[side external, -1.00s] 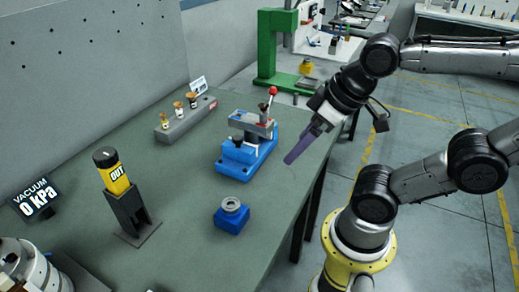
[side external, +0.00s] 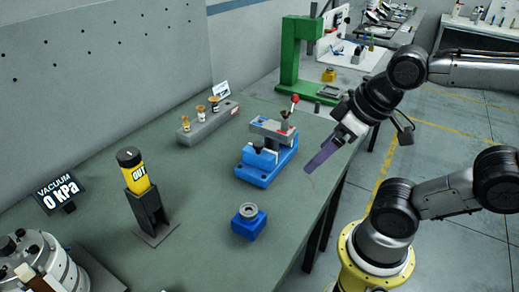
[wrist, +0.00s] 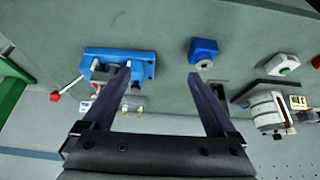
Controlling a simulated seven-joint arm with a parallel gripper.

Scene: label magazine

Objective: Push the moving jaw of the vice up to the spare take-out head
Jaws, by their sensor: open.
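The vice (side external: 266,172) has a blue body, grey upper parts and a red-knobbed lever (side external: 295,98). It stands near the table's right edge in the side view and at upper left in the wrist view (wrist: 148,58). A small dark, cup-like part (side external: 286,115) shows by the lever; I cannot tell whether it is the spare take-out head. Which part is the moving jaw is also unclear. My gripper (side external: 311,168) is open and empty, to the right of the vice and apart from it. In the wrist view (wrist: 160,72) its fingers are spread, one overlapping the vice.
A blue block with a metal ring (side external: 248,222) stands nearer the camera. A grey rack (side external: 192,137) holds small cups behind. A yellow "OUT" cylinder (side external: 138,175) on a dark stand and a vacuum display (side external: 61,193) are at left. A green press (side external: 289,60) stands beyond.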

